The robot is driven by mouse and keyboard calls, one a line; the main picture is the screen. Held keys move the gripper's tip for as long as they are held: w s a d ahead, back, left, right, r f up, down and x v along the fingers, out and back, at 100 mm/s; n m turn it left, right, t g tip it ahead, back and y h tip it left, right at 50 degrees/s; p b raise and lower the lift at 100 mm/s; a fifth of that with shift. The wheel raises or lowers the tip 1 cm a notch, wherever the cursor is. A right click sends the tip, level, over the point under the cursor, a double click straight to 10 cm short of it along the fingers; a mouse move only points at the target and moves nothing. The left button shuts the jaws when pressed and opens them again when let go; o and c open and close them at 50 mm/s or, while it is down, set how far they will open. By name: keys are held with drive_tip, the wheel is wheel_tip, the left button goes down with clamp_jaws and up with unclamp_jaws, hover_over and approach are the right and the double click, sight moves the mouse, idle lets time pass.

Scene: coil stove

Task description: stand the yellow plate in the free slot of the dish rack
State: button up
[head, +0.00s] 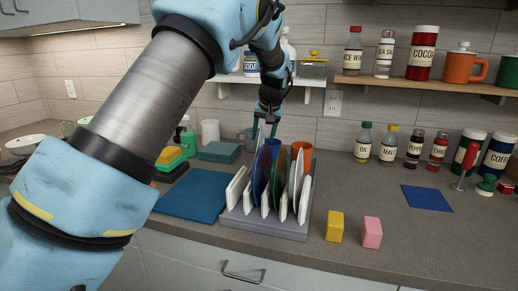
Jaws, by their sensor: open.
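The grey dish rack (265,228) stands on the counter in the middle of the head view. It has white dividers, and several plates stand upright in it, among them a dark blue plate (260,172) and a white plate (295,180). The plates overlap edge-on, so I cannot clearly pick out the yellow plate or tell which slot is free. My gripper (265,131) points down above the back of the rack. Its fingers are apart, with nothing seen between them. I cannot tell whether the fingertips touch anything.
A blue mat (187,196) lies left of the rack. A yellow block (334,227) and a pink block (372,233) stand to its right. An orange mug (303,150) is behind it. Bottles and jars line the wall at right. Counter around the blue square (427,198) is mostly clear.

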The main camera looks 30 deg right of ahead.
drive_tip(key=shift+x, duration=1)
clamp_jaws()
